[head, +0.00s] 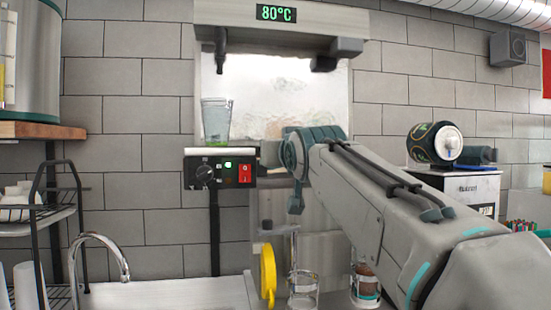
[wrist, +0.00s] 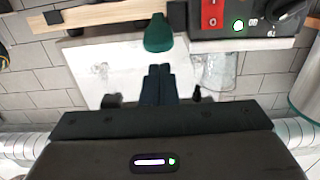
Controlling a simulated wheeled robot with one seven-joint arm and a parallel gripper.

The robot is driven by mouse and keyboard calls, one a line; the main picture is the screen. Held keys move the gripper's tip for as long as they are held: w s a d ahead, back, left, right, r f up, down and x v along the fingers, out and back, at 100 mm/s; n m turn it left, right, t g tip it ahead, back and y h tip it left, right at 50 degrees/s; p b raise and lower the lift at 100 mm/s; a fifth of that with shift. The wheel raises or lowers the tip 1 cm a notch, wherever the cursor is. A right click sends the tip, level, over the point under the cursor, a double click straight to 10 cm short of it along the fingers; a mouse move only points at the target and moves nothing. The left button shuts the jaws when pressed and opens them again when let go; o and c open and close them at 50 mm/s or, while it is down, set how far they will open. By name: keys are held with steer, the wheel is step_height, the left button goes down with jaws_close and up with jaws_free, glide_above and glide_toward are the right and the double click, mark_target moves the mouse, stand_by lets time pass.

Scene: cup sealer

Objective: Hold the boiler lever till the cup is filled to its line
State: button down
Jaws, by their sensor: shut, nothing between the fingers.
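The boiler (head: 285,15) is on the wall, with a display reading 80°C and a dark spout (head: 220,60) on its left. A clear cup (head: 215,122) stands upright below the spout; it looks greenish low down, and I cannot make out its line or level. In the wrist view, which is upside down, the cup (wrist: 213,70) is right of my gripper (wrist: 159,68). My gripper is shut and empty, its tips close to a dark green rounded handle (wrist: 158,33) that may be the lever; contact is unclear. My arm hides this spot in the head view.
A control panel (head: 220,171) with a knob, green light and red switch is below the cup. A dark block (head: 345,47) juts from the boiler's right. A tap (head: 95,245) and rack (head: 45,215) are at left; a yellow ring (head: 268,275) is below.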

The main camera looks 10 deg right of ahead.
steer(key=s+b, duration=0.1)
steer(key=s, duration=0.8)
steer(key=shift+s+b, duration=0.15)
steer(key=shift+b, duration=0.25)
stand_by(0.6)
steer(key=w+r+g+p, duration=0.3)
steer(key=r+p, duration=0.5)
steer(key=p, duration=0.4)
steer(key=shift+w+g, duration=0.25)
steer(key=shift+g, duration=0.55)
steer(key=shift+w+a+f, duration=0.1)
